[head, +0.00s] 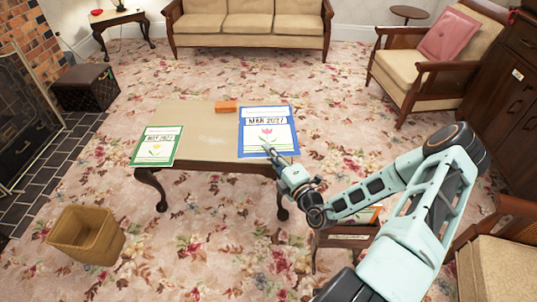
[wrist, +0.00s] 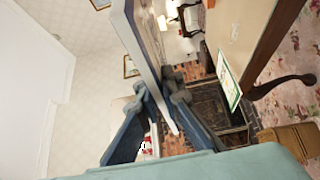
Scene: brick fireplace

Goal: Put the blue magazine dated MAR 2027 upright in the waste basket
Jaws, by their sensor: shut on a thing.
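The blue-bordered magazine (head: 267,122), marked MAR 2027 with a pink tulip on its cover, faces the head camera over the right end of the table. My gripper (head: 269,149) is shut on its lower edge. In the wrist view the magazine (wrist: 147,50) shows nearly edge-on between my fingers (wrist: 170,112). The waste basket (head: 108,245) is tan, open-topped and stands on the carpet at the lower left, well apart from my gripper. Its inside bottom is hard to see. The basket also shows at the right of the wrist view (wrist: 292,138).
A green-bordered magazine (head: 157,146) with a yellow flower lies on the table's (head: 205,135) left end. An orange block (head: 226,107) is at its back edge. A small stand (head: 340,240) is below my arm. Carpet between table and basket is clear.

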